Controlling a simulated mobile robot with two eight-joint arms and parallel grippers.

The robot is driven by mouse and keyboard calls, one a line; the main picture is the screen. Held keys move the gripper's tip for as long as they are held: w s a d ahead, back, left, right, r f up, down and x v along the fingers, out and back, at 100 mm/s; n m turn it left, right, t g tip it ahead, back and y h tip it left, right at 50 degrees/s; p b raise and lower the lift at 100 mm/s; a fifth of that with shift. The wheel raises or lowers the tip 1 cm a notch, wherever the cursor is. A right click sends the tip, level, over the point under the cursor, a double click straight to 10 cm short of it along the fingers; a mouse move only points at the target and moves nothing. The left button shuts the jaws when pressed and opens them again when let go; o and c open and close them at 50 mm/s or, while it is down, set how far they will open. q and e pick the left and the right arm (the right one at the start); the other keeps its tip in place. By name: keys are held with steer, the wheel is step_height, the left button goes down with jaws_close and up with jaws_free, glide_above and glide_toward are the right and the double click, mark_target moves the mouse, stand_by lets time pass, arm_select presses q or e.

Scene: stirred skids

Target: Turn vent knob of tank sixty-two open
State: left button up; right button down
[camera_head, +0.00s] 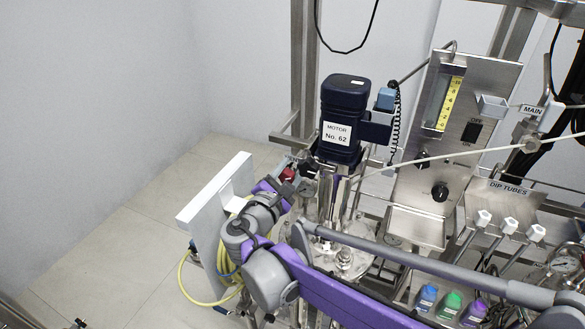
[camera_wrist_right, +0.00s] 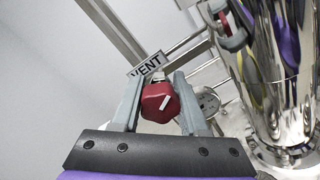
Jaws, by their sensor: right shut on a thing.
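The red vent knob (camera_wrist_right: 158,103) sits between the two grey fingers of my right gripper (camera_wrist_right: 157,90), which is shut on it. A white pointer mark slants across the knob's face. A label reading VENT (camera_wrist_right: 147,67) stands just behind the knob, partly hidden by a finger. In the head view my right gripper (camera_head: 293,175) reaches to the red knob (camera_head: 287,174) beside the tank top, below a dark blue motor (camera_head: 343,105) labelled No. 62. My left gripper is not in view.
A polished steel tank (camera_wrist_right: 285,80) stands close on the right in the wrist view, with another red knob (camera_wrist_right: 221,18) beside it. A white panel (camera_head: 215,200) with yellow hose stands left of my arm. A steel control panel (camera_head: 430,150) and dip tubes (camera_head: 510,225) are at right.

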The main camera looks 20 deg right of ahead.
steer(key=shift+c, duration=2.2)
jaws_free()
steer(key=b+v, duration=0.1)
steer(key=v, duration=0.9)
steer(key=shift+s+a, duration=0.3)
